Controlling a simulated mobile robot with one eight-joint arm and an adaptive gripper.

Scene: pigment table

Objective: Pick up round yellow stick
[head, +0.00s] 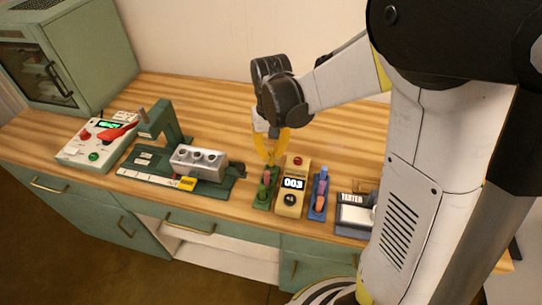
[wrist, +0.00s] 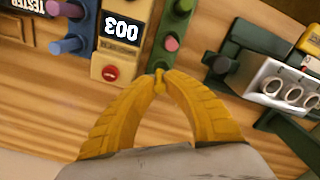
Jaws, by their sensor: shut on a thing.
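My gripper (head: 270,150) has yellow curved fingers and is above the green holder. In the wrist view its fingertips (wrist: 160,76) meet on the yellow stick (wrist: 160,86), a small yellow piece mostly hidden between them. The green holder (wrist: 166,60) is just beyond the fingertips, with a pink stick (wrist: 171,43) and a green stick (wrist: 183,7) standing in it. In the head view the green holder (head: 262,200) stands left of the yellow box with a display (head: 291,200). I cannot tell whether the yellow stick is clear of the holder.
A green stand with a metal block (head: 199,162) and a control box (head: 95,143) are to the left. The table behind the holders is clear.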

